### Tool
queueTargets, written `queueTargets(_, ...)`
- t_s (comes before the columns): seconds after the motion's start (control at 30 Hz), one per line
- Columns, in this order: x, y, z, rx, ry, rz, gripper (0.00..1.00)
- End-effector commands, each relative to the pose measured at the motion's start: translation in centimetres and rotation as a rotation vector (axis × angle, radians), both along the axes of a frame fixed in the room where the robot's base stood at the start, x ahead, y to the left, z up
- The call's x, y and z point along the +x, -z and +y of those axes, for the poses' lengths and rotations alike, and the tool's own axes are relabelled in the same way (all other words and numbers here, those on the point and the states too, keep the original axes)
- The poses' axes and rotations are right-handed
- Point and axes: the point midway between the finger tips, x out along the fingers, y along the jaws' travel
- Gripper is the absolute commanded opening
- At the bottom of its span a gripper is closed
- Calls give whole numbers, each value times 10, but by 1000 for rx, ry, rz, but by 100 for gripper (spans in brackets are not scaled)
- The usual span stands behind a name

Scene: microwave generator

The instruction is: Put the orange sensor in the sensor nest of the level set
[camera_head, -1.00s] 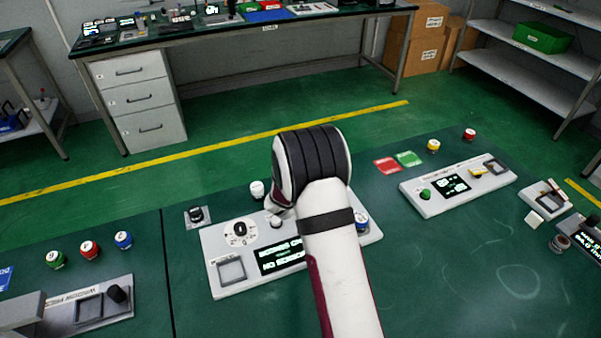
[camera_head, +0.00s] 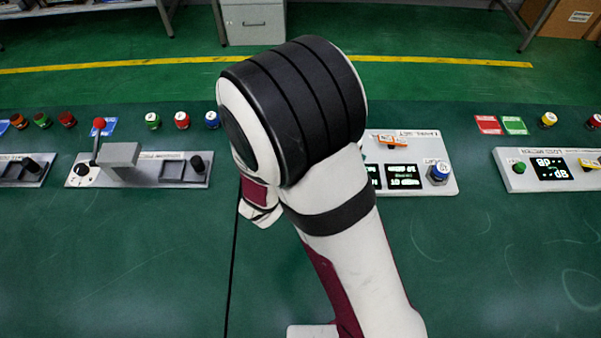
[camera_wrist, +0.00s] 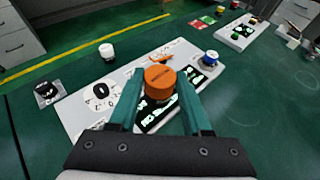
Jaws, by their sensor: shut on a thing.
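The orange sensor (camera_wrist: 160,80) is a short orange cylinder in the wrist view. My gripper (camera_wrist: 160,92) is shut on it, with one teal finger on each side. The level set (camera_wrist: 75,98) is a white panel lying below and beyond the fingers; I cannot tell how high the sensor is above it. The panel has a black knob (camera_wrist: 101,90), a blue button (camera_wrist: 210,57) and lit displays. In the head view my arm hides the left part of the level set (camera_head: 446,184), my gripper and the sensor. The sensor nest cannot be made out; the left finger and sensor cover part of the panel.
An orange piece (camera_head: 389,139) lies on the panel's back part. A white-capped button (camera_wrist: 106,51) stands behind the panel, and a black knob (camera_wrist: 45,91) to its left. Another panel (camera_head: 545,181) is at right. A grey panel with a red-topped lever (camera_head: 99,124) is at left.

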Motion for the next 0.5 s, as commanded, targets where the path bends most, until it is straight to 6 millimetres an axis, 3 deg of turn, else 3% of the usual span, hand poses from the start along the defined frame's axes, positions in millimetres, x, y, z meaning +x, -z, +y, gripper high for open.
queueTargets(0.2,19,42,66,0,-4,0,0)
queueTargets(0.3,25,55,87,1,-2,1,0)
queueTargets(0.43,28,67,98,-1,-2,2,0)
queueTargets(0.5,28,83,99,-3,-1,5,0)
